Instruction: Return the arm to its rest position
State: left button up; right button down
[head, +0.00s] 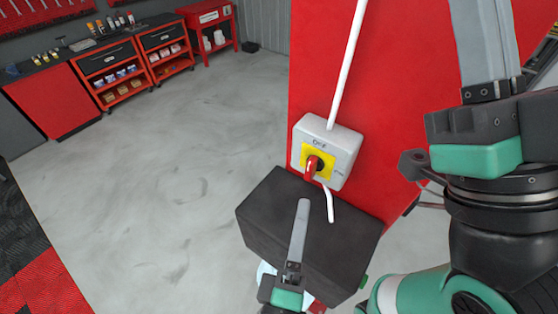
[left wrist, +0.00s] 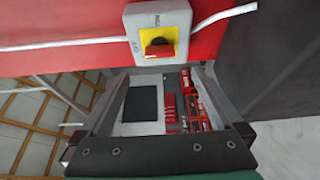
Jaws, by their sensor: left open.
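My left gripper (head: 301,206) is in the lower middle of the head view, its grey finger pointing up in front of the black box, below the switch. Only one finger shows clearly there; the other is hidden. In the left wrist view, my left gripper (left wrist: 160,76) has its two fingers wide apart with nothing held between them. The grey switch box (head: 327,150) with its red knob on a yellow plate is apart from it; it also shows beyond the fingertips in the left wrist view (left wrist: 132,22). My right gripper (head: 484,45) is at the upper right, cut by the frame edge.
The black box (head: 265,215) stands below the switch against the red column (head: 410,110). A white cable (head: 347,65) runs up from the switch. Red workbenches (head: 62,102) line the back left. The grey floor (head: 160,170) at left is clear.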

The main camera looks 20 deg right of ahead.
pick_arm(q)
jog(key=w+a+r+n+t+y, duration=0.2)
jog(key=w+a+r+t+y, duration=0.15)
jog(key=a+r, duration=0.6)
jog(key=w+a+r+n+t+y, duration=0.2)
jog(key=w+a+r+t+y, duration=0.15)
jog(key=a+r, duration=0.6)
jog(key=s+a+r+m+t, duration=0.2)
jog(key=s+a+r+m, duration=0.2)
jog(key=r+m, duration=0.3)
jog(key=s+a+r+m+t, duration=0.2)
jog(key=s+a+r+m, duration=0.2)
jog(key=r+m, duration=0.3)
jog(key=m, duration=0.3)
jog(key=shift+a+r+t, duration=0.3)
jog(key=shift+a+r, duration=0.05)
jog(key=shift+r, duration=0.05)
jog(key=shift+s, duration=0.1)
